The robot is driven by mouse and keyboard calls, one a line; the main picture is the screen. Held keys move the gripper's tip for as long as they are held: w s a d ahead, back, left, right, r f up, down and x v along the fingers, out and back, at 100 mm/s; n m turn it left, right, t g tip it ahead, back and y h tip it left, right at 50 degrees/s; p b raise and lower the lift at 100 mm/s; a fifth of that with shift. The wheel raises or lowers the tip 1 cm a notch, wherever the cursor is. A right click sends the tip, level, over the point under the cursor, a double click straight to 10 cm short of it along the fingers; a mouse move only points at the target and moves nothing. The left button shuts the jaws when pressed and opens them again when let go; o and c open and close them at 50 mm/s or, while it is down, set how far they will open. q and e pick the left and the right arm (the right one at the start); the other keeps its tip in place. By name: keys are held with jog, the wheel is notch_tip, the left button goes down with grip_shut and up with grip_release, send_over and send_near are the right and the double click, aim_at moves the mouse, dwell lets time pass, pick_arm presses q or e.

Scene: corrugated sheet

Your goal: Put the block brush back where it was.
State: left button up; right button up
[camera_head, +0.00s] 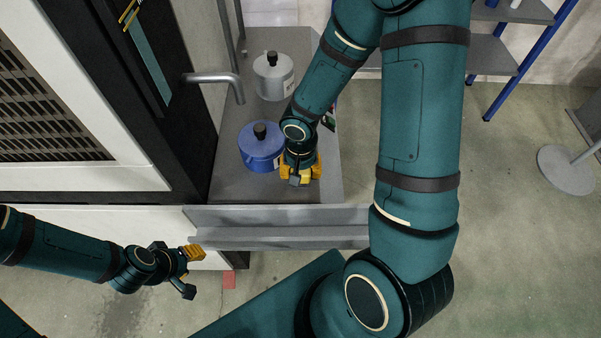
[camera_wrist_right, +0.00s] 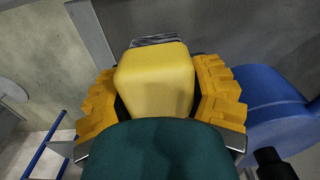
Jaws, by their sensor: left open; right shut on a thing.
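The block brush (camera_wrist_right: 155,78) shows as a yellow rounded block between the orange fingers in the right wrist view. A grey striped strip shows at its far edge. My right gripper (camera_head: 301,176) is shut on it, over the front part of the grey counter (camera_head: 328,188), right beside the blue pot. In the head view the gripper and wrist hide most of the brush. I cannot tell whether the brush touches the counter. My left gripper (camera_head: 190,270) is open and empty at the lower left, in front of the white cabinet front.
The blue pot (camera_head: 258,152) with a black knob stands just left of my right gripper; it also shows in the right wrist view (camera_wrist_right: 262,105). A silver pot (camera_head: 272,80) stands farther back. A metal tap-like handle (camera_head: 214,79) juts over the counter's left side. A blue-framed shelf (camera_head: 528,58) stands at the back right.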

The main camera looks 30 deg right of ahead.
jog(key=shift+f, duration=0.3)
jog(key=shift+f, duration=0.1)
jog(key=o, duration=1.1)
jog(key=shift+c, duration=0.2)
notch_tip(320, 180, up, 12)
jog(key=p, duration=0.3)
